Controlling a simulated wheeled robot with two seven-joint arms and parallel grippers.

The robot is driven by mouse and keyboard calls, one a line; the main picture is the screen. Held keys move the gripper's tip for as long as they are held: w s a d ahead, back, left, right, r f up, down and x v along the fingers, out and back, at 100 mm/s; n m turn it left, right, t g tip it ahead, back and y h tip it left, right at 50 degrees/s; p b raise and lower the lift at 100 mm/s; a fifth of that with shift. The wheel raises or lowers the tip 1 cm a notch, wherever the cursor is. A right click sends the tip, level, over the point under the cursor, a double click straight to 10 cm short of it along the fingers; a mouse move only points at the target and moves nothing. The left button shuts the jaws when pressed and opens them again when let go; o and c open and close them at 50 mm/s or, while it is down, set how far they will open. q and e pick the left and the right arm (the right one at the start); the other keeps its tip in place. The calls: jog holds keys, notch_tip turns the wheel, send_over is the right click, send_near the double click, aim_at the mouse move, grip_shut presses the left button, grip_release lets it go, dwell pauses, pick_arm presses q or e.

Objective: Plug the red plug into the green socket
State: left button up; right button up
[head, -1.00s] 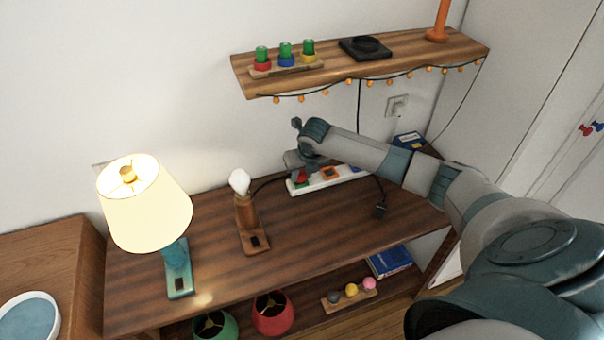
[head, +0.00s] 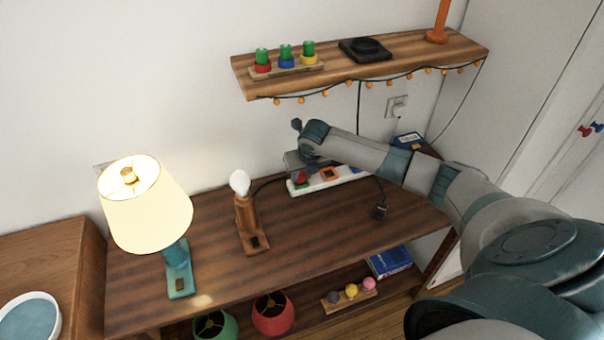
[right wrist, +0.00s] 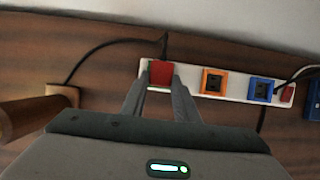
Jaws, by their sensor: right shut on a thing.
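The red plug (right wrist: 161,72) is between the two fingers of my right gripper (right wrist: 160,88), which is shut on it. It is over the left end of the white power strip (right wrist: 190,80); a little of it shows in the head view (head: 301,177). A black cord runs left from the plug. In the head view my right gripper (head: 298,172) is at the strip's left end. My left gripper is out of view.
The strip also has an orange socket (right wrist: 213,82) and a blue socket (right wrist: 261,90). The bare-bulb lamp (head: 247,225) and the lit lamp (head: 145,205) stand left on the table. A black plug (head: 380,211) lies right. The shelf (head: 370,70) hangs above.

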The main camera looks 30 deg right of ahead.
jog(key=shift+p, duration=0.75)
dwell(1.5)
jog(key=shift+f, duration=0.55)
dwell(0.5)
jog(key=o, duration=1.1)
jog(key=shift+o, duration=0.2)
jog(key=shift+r+b, duration=0.1)
jog(key=shift+b, duration=0.2)
jog(key=b+v, duration=0.2)
jog(key=v, duration=0.9)
jog(key=shift+s+r, duration=0.25)
jog(key=shift+r, duration=0.05)
jog(key=shift+a, duration=0.1)
